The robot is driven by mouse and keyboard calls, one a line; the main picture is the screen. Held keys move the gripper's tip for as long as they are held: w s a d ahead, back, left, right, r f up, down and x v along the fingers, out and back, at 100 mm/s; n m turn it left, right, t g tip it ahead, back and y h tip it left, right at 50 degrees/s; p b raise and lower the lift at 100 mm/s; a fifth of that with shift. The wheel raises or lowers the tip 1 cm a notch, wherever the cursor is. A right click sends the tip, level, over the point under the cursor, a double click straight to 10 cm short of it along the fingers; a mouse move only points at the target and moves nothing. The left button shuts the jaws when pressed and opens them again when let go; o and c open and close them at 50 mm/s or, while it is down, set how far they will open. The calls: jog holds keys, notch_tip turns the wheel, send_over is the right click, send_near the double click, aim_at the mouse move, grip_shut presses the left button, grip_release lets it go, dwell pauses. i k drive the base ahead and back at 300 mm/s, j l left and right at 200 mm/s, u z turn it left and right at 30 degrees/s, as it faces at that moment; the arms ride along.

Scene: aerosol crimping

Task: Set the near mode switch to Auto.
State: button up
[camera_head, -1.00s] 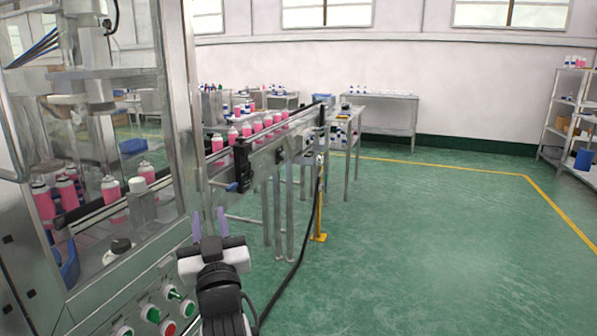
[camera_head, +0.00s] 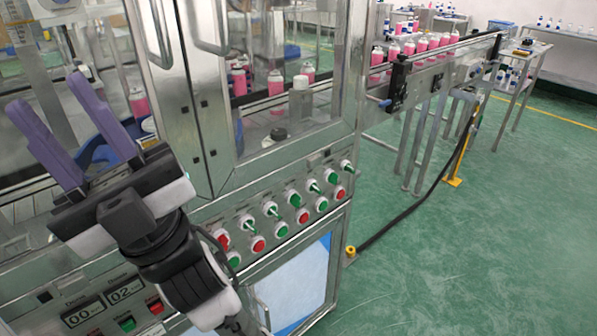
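Selector switches with green handles sit in a sloping row on the steel control panel (camera_head: 215,212) of the machine. One switch (camera_head: 248,223) is nearest my gripper, with another switch (camera_head: 271,210) beside it and a farther switch (camera_head: 348,167) at the row's right end. Their labels are too small to read, so I cannot tell which is the near mode switch or where it points. My gripper (camera_head: 47,92) is at the left, its two purple fingers apart and empty, pointing up and left in front of the cabinet. My wrist hides the left part of the panel.
Red and green push buttons (camera_head: 258,244) line the panel below the switches. Two number displays (camera_head: 104,302) sit lower left. Glass cabinet doors (camera_head: 185,75) stand behind. A conveyor (camera_head: 430,63) with pink cans runs to the right. Green floor (camera_head: 470,230) on the right is clear.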

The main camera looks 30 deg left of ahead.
aim_at(248, 224)
jog(key=k+l+u, duration=0.15)
jog(key=u, duration=0.3)
jog(key=k+u, duration=0.2)
jog(key=u, duration=0.25)
jog(key=i+u, duration=0.1)
jog(key=i, duration=0.3)
